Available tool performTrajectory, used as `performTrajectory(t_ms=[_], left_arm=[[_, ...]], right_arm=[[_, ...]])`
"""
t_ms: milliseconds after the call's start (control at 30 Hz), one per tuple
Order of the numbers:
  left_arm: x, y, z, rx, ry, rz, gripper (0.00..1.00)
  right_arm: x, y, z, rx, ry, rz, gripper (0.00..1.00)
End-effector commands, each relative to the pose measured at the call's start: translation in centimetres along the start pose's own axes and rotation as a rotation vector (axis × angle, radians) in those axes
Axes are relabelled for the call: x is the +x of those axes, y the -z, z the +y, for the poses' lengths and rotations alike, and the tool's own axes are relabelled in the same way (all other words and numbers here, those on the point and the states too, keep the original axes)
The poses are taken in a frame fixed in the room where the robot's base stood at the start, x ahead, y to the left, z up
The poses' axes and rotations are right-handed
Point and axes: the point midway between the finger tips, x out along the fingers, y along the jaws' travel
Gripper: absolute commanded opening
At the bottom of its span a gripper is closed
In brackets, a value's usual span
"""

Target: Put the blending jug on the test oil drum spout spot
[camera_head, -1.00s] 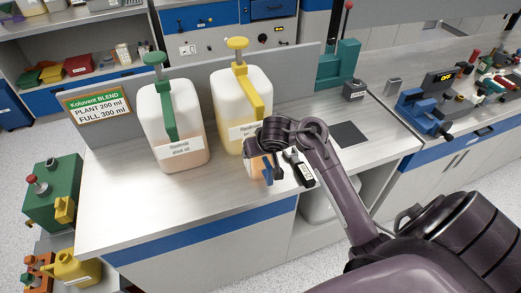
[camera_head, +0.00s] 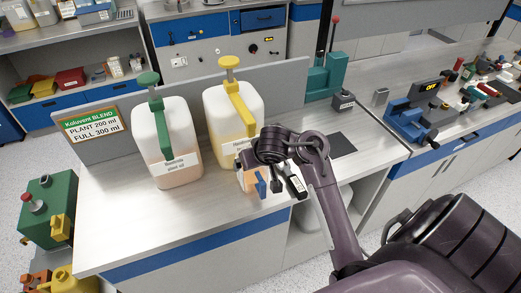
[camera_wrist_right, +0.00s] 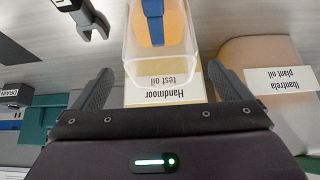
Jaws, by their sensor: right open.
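The blending jug (camera_head: 247,182) is a clear container with a blue handle and orange contents. It stands on the bench in front of the yellow-handled test oil drum (camera_head: 222,104), beneath its spout side; the exact spot under it is hidden. In the right wrist view the jug (camera_wrist_right: 162,62) is upside down in the picture, with the drum's "Handmoor test oil" label (camera_wrist_right: 168,92) behind it. My right gripper (camera_wrist_right: 163,85) is open, its fingers on either side of the jug's near end with gaps showing. My left gripper is not in view.
The green-handled plant oil drum (camera_head: 165,135) stands to the left. A dark square pad (camera_head: 342,145) and a teal device (camera_head: 325,75) lie further right. The bench's front left is clear.

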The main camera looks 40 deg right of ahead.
Motion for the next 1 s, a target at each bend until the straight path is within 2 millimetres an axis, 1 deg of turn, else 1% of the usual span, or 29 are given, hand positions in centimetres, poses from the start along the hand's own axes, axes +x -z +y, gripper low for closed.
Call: performTrajectory(t_ms=[33, 100, 200, 333, 500, 1000], left_arm=[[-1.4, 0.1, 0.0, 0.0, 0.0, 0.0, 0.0], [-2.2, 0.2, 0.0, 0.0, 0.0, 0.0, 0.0], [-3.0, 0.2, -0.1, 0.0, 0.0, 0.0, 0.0], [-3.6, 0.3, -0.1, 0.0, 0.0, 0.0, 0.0], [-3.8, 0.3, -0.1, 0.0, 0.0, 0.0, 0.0], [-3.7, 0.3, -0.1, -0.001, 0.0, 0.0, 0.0]], right_arm=[[-1.7, 0.4, -0.2, 0.005, 0.005, 0.0, 0.97], [-3.1, 0.3, -0.1, 0.005, 0.004, 0.0, 0.97], [-4.6, 0.2, -0.1, 0.003, 0.002, -0.002, 0.97], [-5.8, 0.1, -0.1, 0.002, 0.001, -0.001, 0.97], [-6.4, 0.0, 0.0, 0.0, 0.0, -0.001, 0.97], [-6.3, 0.0, 0.0, -0.001, -0.001, -0.001, 0.97]])
